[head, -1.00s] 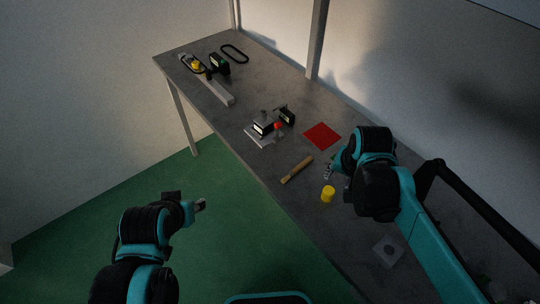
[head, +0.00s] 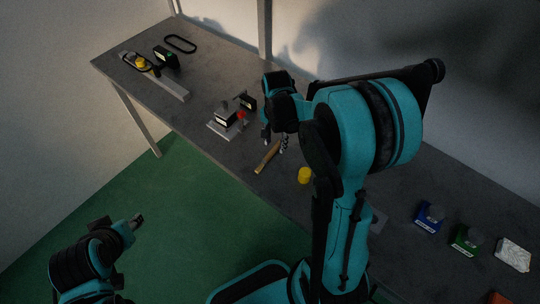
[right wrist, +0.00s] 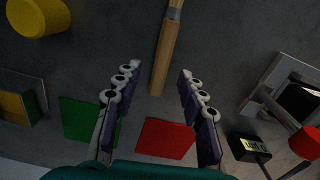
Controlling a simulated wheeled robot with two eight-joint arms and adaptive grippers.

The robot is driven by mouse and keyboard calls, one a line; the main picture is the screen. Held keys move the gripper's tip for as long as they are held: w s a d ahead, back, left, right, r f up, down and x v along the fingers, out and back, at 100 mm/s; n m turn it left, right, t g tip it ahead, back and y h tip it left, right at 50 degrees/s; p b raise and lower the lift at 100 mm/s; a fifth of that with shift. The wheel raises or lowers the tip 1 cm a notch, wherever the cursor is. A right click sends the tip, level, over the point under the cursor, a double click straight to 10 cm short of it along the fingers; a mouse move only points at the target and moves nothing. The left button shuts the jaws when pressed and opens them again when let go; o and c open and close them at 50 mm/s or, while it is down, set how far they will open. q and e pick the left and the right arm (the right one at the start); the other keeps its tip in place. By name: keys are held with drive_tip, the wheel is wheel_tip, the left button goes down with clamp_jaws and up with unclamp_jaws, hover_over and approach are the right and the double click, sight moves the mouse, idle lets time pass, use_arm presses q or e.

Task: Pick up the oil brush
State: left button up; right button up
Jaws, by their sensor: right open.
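The oil brush (head: 267,157) lies on the bench, its wooden handle slanting near the front edge. In the right wrist view the brush handle (right wrist: 164,60) runs lengthwise between my right fingers, with a grey metal band and bristles at the top edge of the picture. My right gripper (right wrist: 160,72) is open, with one finger on each side of the handle's end and a gap on both sides. In the head view the right gripper (head: 276,141) is over the brush, partly hidden by its wrist. My left gripper (head: 138,220) is off the bench, over the green floor.
A yellow cup (head: 304,175) stands right of the brush. The press (head: 225,121) with a red knob (head: 241,114) is behind-left. Red (right wrist: 166,138) and green (right wrist: 79,119) squares lie flat. Blue (head: 429,217) and green (head: 466,239) containers stand at right.

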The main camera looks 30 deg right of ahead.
drive_tip(key=shift+f, duration=0.9)
clamp_jaws()
drive_tip(key=shift+r, duration=0.1)
